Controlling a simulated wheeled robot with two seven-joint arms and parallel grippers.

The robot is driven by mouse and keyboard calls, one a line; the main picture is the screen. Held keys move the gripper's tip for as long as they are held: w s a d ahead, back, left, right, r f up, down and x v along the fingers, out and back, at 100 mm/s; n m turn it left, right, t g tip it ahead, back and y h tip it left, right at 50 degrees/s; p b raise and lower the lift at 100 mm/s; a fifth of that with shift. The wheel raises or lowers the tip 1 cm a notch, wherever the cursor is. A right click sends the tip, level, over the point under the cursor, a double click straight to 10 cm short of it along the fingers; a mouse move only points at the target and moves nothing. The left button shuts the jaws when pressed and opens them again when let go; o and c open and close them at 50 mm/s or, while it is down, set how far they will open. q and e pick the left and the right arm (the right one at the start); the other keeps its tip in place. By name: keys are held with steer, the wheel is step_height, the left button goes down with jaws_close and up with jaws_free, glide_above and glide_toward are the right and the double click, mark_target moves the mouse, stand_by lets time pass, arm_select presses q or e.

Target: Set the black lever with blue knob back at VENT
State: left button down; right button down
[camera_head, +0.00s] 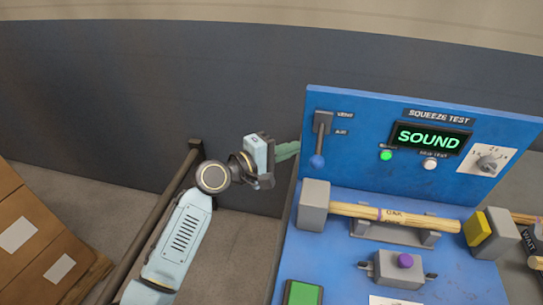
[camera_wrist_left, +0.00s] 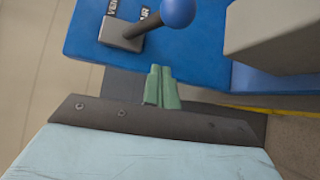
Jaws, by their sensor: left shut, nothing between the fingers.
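The black lever (camera_head: 320,140) with its blue knob (camera_head: 317,161) is mounted at the upper left of the blue panel. It points down from its grey base, the knob below the lower label, which seems to read AIR; VENT is the upper label. In the left wrist view the blue knob (camera_wrist_left: 178,11) and the black lever (camera_wrist_left: 142,25) show at the top, the label partly hidden by the lever. My left gripper (camera_head: 292,149) is shut and empty, just left of the panel edge, apart from the knob. Its green fingers (camera_wrist_left: 163,86) show together in the wrist view. My right gripper is not in view.
The blue panel (camera_head: 385,105) has a display (camera_head: 430,138) reading SOUND, a lit green lamp (camera_head: 386,155) and a dial (camera_head: 487,162). A wooden handle (camera_head: 390,217) lies between a grey block (camera_head: 313,205) and a yellow-faced block (camera_head: 477,229). Cartons (camera_head: 35,240) stand at left.

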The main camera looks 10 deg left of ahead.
mark_target(319, 149)
arm_select(q)
steer(key=shift+x, duration=1.1)
steer(key=shift+s+d+r+p, duration=0.1)
steer(key=shift+s+d+p, duration=0.25)
steer(key=shift+s, duration=0.55)
steer(key=shift+s+d+r+p, duration=0.15)
steer(key=shift+s+d, duration=0.4)
steer(key=shift+s, duration=0.35)
